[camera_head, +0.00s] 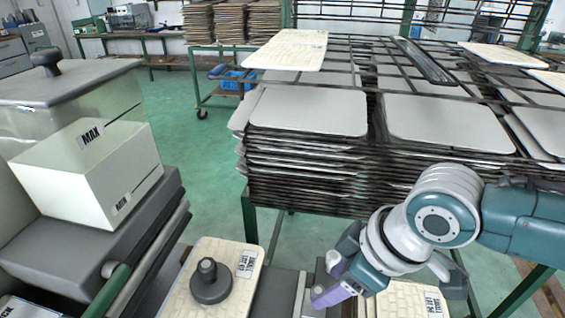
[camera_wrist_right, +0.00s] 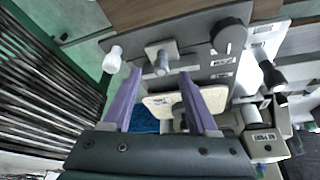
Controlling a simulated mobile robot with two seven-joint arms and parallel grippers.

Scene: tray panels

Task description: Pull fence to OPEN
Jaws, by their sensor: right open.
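My right gripper (camera_head: 327,280) reaches in from the right in the head view, low over the bench. Its purple fingers stand apart with nothing held between them. In the right wrist view the open fingers (camera_wrist_right: 160,75) point at a grey plate (camera_wrist_right: 195,65). A grey knob (camera_wrist_right: 157,58) on that plate shows just beyond the space between the fingertips. I cannot tell whether they touch. A pale knob (camera_wrist_right: 113,60) stands to its left and a dark knob (camera_wrist_right: 229,36) to its right. No OPEN mark is readable, and I cannot say for sure which part is the fence. My left gripper is out of view.
A cream panel (camera_head: 235,256) with a black knobbed weight (camera_head: 210,283) lies left of the gripper. A white block (camera_head: 95,165) marked MAX sits on the machine at left. Stacked grey trays (camera_head: 305,110) on a green-framed rack stand close behind my right arm.

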